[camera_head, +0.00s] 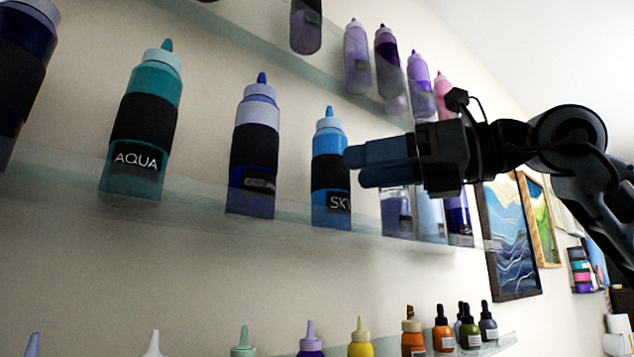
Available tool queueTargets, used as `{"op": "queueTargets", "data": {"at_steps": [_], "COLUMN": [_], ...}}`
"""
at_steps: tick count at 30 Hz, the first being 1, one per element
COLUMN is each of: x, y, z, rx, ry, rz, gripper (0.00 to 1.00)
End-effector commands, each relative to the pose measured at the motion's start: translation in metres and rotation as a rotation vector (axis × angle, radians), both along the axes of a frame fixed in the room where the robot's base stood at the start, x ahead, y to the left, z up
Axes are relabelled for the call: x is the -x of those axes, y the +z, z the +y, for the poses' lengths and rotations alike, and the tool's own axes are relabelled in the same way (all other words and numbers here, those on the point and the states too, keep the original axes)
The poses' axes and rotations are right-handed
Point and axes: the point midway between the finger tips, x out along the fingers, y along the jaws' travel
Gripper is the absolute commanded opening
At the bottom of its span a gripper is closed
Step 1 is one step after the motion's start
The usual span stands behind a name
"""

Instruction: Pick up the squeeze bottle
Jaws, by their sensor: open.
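Several squeeze bottles stand on a glass shelf (60,192); the pictures do not single one out. The sky-blue bottle (325,146), with a pointed blue tip and a black band lettered "SKY", is closest to my gripper in the picture. Left of it are a dark blue bottle (262,203) and a teal bottle labelled "AQUA" (157,82). My gripper (356,168) is open and empty, with its fingers pointing left at the right edge of the sky-blue bottle. I cannot tell the depth gap or whether they touch. My gripper partly hides bottles behind it.
An upper glass shelf (235,38) holds purple and pink bottles, including a lilac bottle (357,58). A lower shelf (497,343) carries small dropper bottles and more nozzle-tipped bottles. A blue framed picture (512,240) hangs at the right. The wall between the middle and lower shelves is bare.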

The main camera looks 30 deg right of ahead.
Motion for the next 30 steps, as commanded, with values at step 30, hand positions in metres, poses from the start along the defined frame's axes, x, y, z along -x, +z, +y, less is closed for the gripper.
{"op": "queueTargets", "data": {"at_steps": [30], "x": [-0.059], "y": [0.000], "z": [0.049], "rx": [0.003], "ry": [-0.003], "rz": [-0.001], "gripper": [0.62]}}
